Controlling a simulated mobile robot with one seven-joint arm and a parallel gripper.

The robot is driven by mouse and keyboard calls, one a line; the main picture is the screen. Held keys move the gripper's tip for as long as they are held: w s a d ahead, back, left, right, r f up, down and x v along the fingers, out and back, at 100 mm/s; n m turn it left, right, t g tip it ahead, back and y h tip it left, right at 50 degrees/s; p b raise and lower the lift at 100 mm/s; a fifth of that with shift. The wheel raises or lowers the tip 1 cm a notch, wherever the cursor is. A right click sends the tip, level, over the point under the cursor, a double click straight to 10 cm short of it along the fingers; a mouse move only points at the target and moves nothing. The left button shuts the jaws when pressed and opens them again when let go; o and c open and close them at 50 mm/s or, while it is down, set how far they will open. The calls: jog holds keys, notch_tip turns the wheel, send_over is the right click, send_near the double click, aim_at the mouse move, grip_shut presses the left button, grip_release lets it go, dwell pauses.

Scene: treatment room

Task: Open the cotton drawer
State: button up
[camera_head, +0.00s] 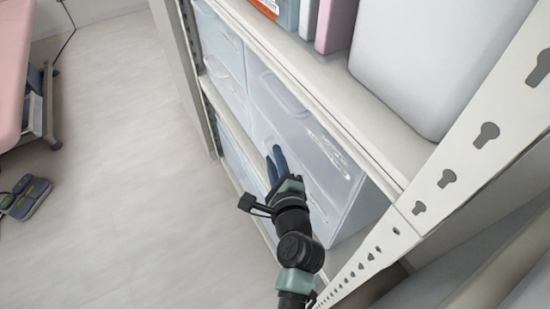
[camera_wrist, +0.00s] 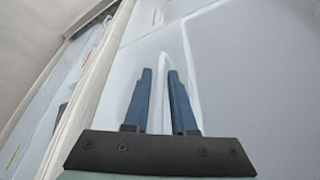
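Translucent pale drawers sit in a white metal shelf rack. The nearest drawer (camera_head: 318,150) is large and looks shut; a second drawer (camera_head: 220,55) is farther along the shelf. No label or cotton can be made out, so I cannot tell which is the cotton drawer. My gripper (camera_head: 275,158) is at the front of the nearest drawer, with its blue fingers toward it. In the wrist view, the fingers (camera_wrist: 161,72) are apart, with a pale ridge of the drawer front (camera_wrist: 230,65) showing between them. Whether they touch it is unclear.
The shelf board (camera_head: 310,70) above holds boxes and a large white container (camera_head: 430,50). A slotted white upright (camera_head: 480,140) stands at the right. The floor (camera_head: 130,150) left of the rack is mostly clear, with a grey pedal unit (camera_head: 25,197) at far left.

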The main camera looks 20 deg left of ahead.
grip_shut()
dwell(1.3)
